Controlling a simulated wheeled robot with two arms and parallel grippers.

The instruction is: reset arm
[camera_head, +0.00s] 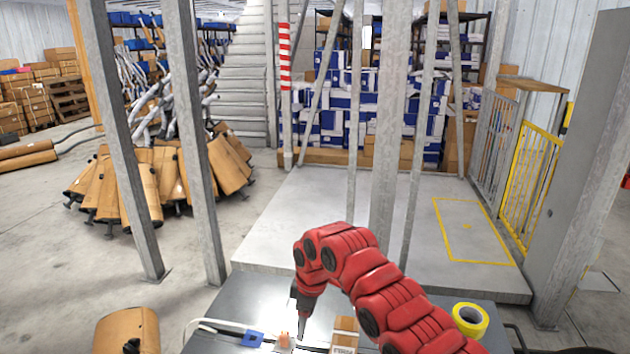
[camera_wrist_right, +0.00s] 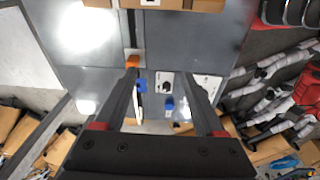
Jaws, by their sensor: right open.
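My right gripper (camera_head: 303,322) hangs from the red arm over the dark grey table and points down. In the right wrist view its two black fingers (camera_wrist_right: 158,76) stand apart. No object shows clamped between them. Below, between and beside the fingers, lie small blue pieces (camera_wrist_right: 141,86), an orange piece (camera_wrist_right: 132,61) and a white part with a dark centre (camera_wrist_right: 165,84). My left gripper is not in view.
The table (camera_head: 240,298) also bears a small cardboard box (camera_head: 345,332) and a yellow tape roll (camera_head: 469,319). Grey metal posts (camera_head: 200,150) rise beyond it. Wrapped brown mufflers (camera_head: 150,185) lie at the left. A yellow fence (camera_head: 527,185) stands at the right.

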